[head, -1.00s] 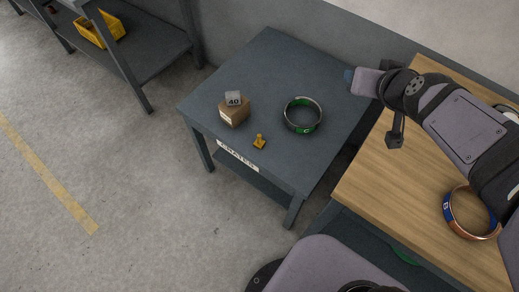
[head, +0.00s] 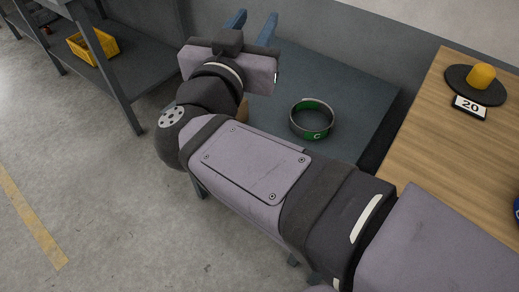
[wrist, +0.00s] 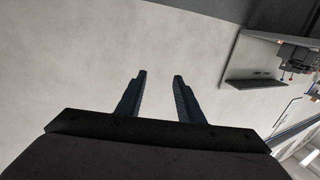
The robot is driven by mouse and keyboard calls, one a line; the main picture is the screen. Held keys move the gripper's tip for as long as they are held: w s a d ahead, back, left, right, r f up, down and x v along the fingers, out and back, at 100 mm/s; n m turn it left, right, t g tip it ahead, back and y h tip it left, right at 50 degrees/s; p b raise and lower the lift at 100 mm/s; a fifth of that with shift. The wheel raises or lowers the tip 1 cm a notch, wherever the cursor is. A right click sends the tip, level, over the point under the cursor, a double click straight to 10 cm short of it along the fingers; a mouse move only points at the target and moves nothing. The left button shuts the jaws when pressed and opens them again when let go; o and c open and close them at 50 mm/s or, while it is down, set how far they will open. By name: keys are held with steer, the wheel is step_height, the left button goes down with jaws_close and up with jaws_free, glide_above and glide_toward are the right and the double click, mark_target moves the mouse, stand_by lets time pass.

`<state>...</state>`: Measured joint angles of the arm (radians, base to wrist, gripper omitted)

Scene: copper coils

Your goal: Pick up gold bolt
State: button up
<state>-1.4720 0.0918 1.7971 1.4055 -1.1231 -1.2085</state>
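The gold bolt does not show in either current view; my arm covers the part of the dark table (head: 350,72) where it stood in the earlier head view. My gripper (head: 252,24) is over the far left part of that table in the head view, its two blue fingers pointing up and away. In the wrist view my gripper (wrist: 159,78) has its fingers apart with nothing between them, facing a pale blank wall.
A dark ring with a green label (head: 312,118) lies on the dark table. A sliver of a brown box (head: 243,109) shows behind my arm.

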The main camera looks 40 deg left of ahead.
steer(key=f, duration=3.4)
steer(key=shift+s+f, duration=0.1)
steer(key=shift+s, duration=0.25)
steer(key=shift+d+b+x, duration=0.1)
steer(key=shift+b+x, duration=0.15)
steer(key=shift+x, duration=1.55)
steer(key=shift+d+b+x, duration=0.15)
steer(key=shift+b+x, duration=0.1)
steer(key=shift+x, duration=1.6)
steer(key=shift+f, duration=0.15)
jaws_close()
